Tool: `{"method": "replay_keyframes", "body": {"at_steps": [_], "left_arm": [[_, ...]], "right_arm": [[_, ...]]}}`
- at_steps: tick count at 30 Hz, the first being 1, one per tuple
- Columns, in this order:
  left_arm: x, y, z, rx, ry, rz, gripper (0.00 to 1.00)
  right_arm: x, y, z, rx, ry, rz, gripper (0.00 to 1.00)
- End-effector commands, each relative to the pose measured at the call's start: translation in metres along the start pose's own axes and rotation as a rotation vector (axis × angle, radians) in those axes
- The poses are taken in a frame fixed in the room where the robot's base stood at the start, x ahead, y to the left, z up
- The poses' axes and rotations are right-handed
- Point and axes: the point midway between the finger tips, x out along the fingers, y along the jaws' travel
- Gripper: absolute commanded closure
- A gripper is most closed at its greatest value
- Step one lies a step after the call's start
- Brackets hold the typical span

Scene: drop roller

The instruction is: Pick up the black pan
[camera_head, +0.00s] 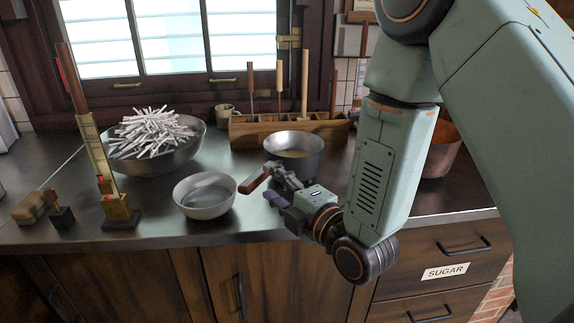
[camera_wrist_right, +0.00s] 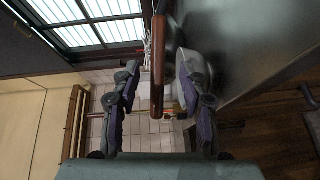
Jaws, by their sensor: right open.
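The dark metal pan (camera_head: 306,163) sits on the counter right of centre in the head view, with yellowish contents inside. Its brown wooden handle (camera_head: 255,183) sticks out toward the front left. My right gripper (camera_head: 273,184) is open at the handle, in front of the pan. In the right wrist view the handle (camera_wrist_right: 157,85) runs between the two spread fingers, with gaps visible on both sides. The gripper and wrist hide part of the pan's front and handle joint. My left gripper is not in view.
A pale bowl (camera_head: 205,211) stands left of the gripper. A large metal bowl (camera_head: 185,157) of white sticks is behind it. A wooden rack (camera_head: 240,134) with upright tools is behind the pan. A copper-coloured pot (camera_head: 442,158) is at right. The counter's front edge lies below.

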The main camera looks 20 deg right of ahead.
Motion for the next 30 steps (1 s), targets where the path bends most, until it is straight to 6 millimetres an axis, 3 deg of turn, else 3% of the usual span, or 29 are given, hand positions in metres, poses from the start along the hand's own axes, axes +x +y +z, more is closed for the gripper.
{"method": "replay_keyframes", "body": {"at_steps": [12,21,30], "left_arm": [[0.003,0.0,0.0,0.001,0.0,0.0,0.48],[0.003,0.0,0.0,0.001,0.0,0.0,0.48],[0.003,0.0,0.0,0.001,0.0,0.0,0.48]], "right_arm": [[0.048,0.004,-0.009,0.001,-0.001,-0.002,0.57],[0.052,0.004,-0.01,0.002,-0.002,-0.002,0.57],[0.052,0.004,-0.01,0.002,-0.002,-0.003,0.83]]}}
